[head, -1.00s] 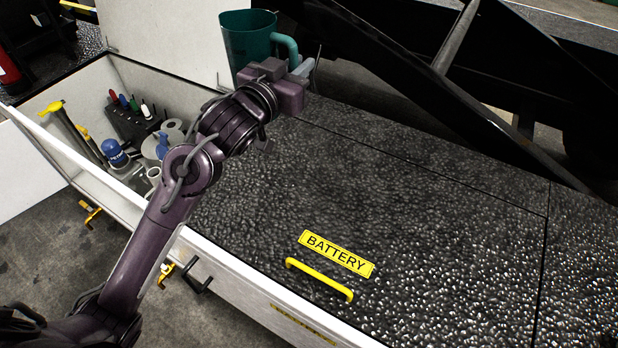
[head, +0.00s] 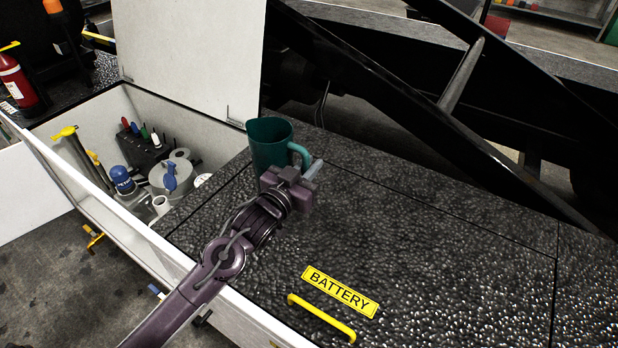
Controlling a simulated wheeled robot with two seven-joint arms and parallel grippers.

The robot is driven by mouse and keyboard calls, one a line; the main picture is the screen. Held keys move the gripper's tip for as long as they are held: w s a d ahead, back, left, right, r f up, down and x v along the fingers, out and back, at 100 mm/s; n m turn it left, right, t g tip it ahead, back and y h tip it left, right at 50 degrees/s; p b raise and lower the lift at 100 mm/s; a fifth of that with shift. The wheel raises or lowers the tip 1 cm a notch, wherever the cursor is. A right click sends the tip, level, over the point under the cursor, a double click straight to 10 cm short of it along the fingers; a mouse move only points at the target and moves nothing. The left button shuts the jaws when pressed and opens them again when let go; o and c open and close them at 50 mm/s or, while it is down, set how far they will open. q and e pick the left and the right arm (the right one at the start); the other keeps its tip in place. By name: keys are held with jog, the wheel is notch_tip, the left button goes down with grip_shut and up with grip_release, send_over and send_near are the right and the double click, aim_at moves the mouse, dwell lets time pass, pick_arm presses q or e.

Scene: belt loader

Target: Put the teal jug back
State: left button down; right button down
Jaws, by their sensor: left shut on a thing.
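The teal jug (head: 270,146) is upright, with its open top facing up and its handle on the right. It is at the left part of the black textured deck, close to the open compartment's edge; I cannot tell whether its base touches the deck. My left gripper (head: 314,170) is shut on the jug at its handle side. The jug's lower part is partly hidden behind my gripper. My right gripper is not in view.
The open white compartment (head: 62,165) holds a blue-topped bottle (head: 121,180), a grey canister (head: 172,178), a screwdriver rack and yellow-topped tools. Its raised white lid (head: 190,55) stands behind. The deck (head: 420,240) is clear around the BATTERY label (head: 340,292) and yellow handle (head: 321,318).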

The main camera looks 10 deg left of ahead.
pick_arm(q)
jog(key=shift+f, duration=1.75)
jog(key=c, duration=1.9)
grip_release()
jog(key=shift+f, duration=0.25)
jog(key=o, duration=0.5)
jog(key=shift+c, duration=0.2)
jog(key=shift+r, duration=0.1)
jog(key=b+v, duration=0.1)
jog(key=v, duration=1.1)
jog(key=shift+r, duration=0.2)
